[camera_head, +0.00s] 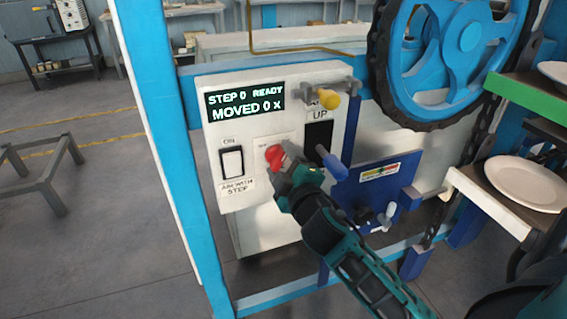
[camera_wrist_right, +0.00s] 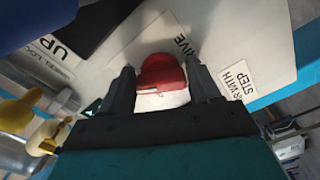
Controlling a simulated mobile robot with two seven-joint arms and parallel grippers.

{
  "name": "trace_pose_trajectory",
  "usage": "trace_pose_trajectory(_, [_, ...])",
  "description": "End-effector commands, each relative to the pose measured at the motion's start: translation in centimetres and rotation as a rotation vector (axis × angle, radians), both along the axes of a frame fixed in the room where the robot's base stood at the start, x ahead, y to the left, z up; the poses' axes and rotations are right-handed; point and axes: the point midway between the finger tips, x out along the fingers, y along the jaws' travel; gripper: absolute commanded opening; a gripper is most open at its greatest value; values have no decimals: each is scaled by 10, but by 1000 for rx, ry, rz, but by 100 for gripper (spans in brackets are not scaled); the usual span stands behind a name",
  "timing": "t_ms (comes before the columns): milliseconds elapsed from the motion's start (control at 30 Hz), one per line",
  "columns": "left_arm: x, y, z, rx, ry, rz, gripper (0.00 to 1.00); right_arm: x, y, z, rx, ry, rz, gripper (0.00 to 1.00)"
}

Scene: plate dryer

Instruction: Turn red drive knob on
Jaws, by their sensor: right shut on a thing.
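The red drive knob (camera_head: 273,157) sits low on the white control panel (camera_head: 262,215), right of the white ON switch (camera_head: 232,163). My right gripper (camera_head: 284,167) reaches it from the lower right and covers part of it. In the right wrist view the knob (camera_wrist_right: 162,73) lies between the two fingers of the gripper (camera_wrist_right: 163,92), which is shut on it. The display (camera_head: 245,99) reads "STEP 0 READY, MOVED 0 x". My left gripper is not in view.
A yellow-tipped lever (camera_head: 326,106) and a blue handle (camera_head: 333,166) stick out right of the knob. A blue frame post (camera_head: 165,110) stands left of the panel. A large blue wheel (camera_head: 455,50) and shelves with white plates (camera_head: 523,184) are to the right.

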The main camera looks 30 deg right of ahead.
Motion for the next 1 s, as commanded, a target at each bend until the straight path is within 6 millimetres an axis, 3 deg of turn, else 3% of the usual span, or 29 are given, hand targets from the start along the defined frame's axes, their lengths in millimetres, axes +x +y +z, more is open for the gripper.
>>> trace_pose_trajectory(400, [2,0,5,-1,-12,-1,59,0,1,-1,243,-56,0,32])
trace_pose_trajectory(1000, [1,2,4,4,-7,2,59,0,2,-2,300,-72,1,32])
